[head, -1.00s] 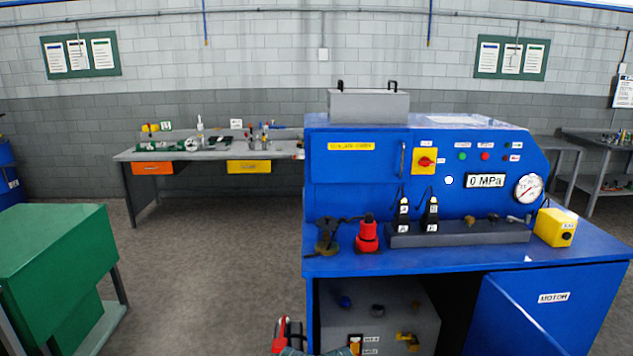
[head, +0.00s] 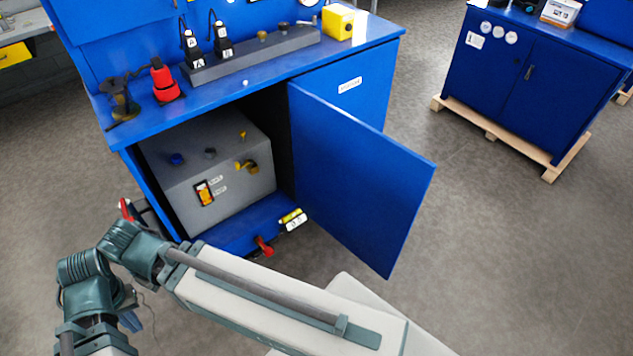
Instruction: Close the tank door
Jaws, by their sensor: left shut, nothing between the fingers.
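The blue tank door (head: 362,180) stands wide open, swung out to the front right from the right side of the compartment. The grey tank (head: 215,170) shows inside the open compartment, with caps and a yellow valve. My left arm reaches across the bottom of the head view, its forearm in front of the cabinet's lower front. My left gripper (head: 92,342) is at the lower left edge, shut and empty, well left of the door and apart from it; its fingers are hardly visible. My right gripper is out of view.
A red-handled fitting (head: 264,246) sticks out at the compartment's lower front edge. A red lever (head: 126,209) stands left of the cabinet. The bench top holds a red bottle-shaped tool (head: 164,83) and a yellow box (head: 338,22). The floor right of the door is clear up to another blue cabinet (head: 530,80).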

